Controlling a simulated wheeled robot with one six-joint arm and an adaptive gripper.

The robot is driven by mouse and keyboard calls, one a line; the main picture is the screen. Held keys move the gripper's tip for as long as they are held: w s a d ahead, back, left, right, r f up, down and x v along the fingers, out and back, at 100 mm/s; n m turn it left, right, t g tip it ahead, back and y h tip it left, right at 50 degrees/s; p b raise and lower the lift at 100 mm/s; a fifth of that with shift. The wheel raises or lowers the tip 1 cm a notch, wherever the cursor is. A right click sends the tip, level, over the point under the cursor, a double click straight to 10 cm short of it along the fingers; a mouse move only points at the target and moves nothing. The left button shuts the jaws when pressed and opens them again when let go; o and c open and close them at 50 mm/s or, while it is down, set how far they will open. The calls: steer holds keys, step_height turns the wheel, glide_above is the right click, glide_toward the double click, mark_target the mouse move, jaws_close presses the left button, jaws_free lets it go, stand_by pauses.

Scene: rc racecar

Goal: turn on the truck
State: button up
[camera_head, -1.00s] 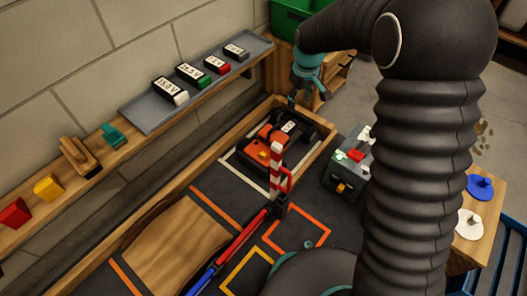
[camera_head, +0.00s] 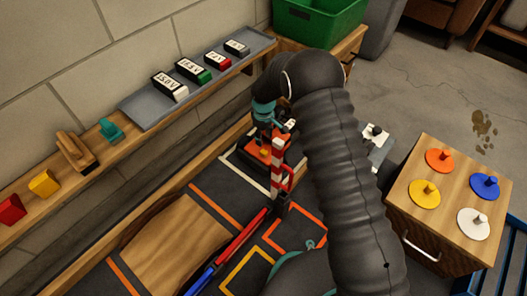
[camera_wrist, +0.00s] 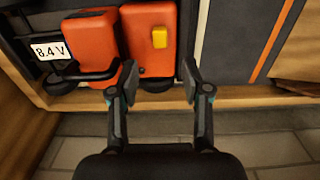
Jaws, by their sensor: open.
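The truck is orange and black and stands in the wooden-edged bay; its orange body (camera_wrist: 92,38) fills the upper left of the wrist view. A white label (camera_wrist: 49,51) on it reads 8.4 V. A yellow block-like part (camera_wrist: 160,37) sits on top of the orange section at the right. In the head view the truck (camera_head: 255,158) is partly hidden by my arm and a striped post. My gripper (camera_wrist: 158,82) is open and empty, its fingertips just short of the yellow part in the picture. In the head view my gripper (camera_head: 264,117) hangs over the truck.
A red-and-white striped post (camera_head: 277,165) with a red and blue barrier stands close by. A wall shelf (camera_head: 145,108) holds labelled battery blocks on a tray. A wooden cabinet (camera_head: 405,218) with coloured discs stands at the right. A green bin (camera_head: 318,18) is at the back.

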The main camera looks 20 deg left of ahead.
mark_target(264, 152)
step_height(264, 152, down, 9)
steer(key=shift+f+b, duration=0.15)
steer(key=shift+b, duration=0.3)
jaws_close()
